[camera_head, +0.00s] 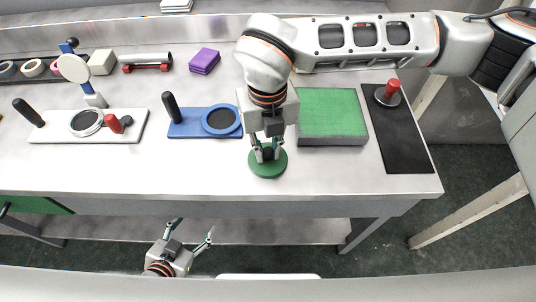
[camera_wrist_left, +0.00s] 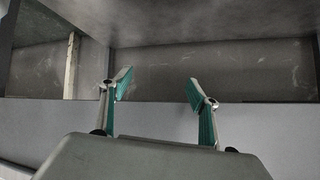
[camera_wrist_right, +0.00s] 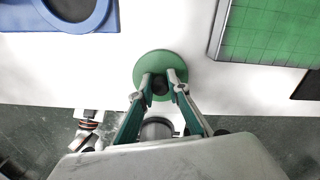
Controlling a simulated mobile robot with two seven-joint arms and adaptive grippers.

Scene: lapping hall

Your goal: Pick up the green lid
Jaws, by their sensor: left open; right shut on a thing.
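The green lid (camera_head: 267,164) is a round disc with a dark knob on top, near the table's front edge in the head view. It also shows in the right wrist view (camera_wrist_right: 160,62). My right gripper (camera_head: 267,154) points down over the lid and is shut on its knob; in the right wrist view the fingertips (camera_wrist_right: 160,84) close around it. I cannot tell whether the lid touches the table. My left gripper (camera_head: 190,233) is open and empty, in front of and below the table edge; its spread fingers show in the left wrist view (camera_wrist_left: 157,90).
Left of the lid are a blue plate (camera_head: 190,129) with a ring and black handle, and a white board (camera_head: 62,131). Right are a green-topped block (camera_head: 332,112) and a black mat (camera_head: 405,148) holding a red-knobbed weight (camera_head: 388,93). Bare table lies left of the lid.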

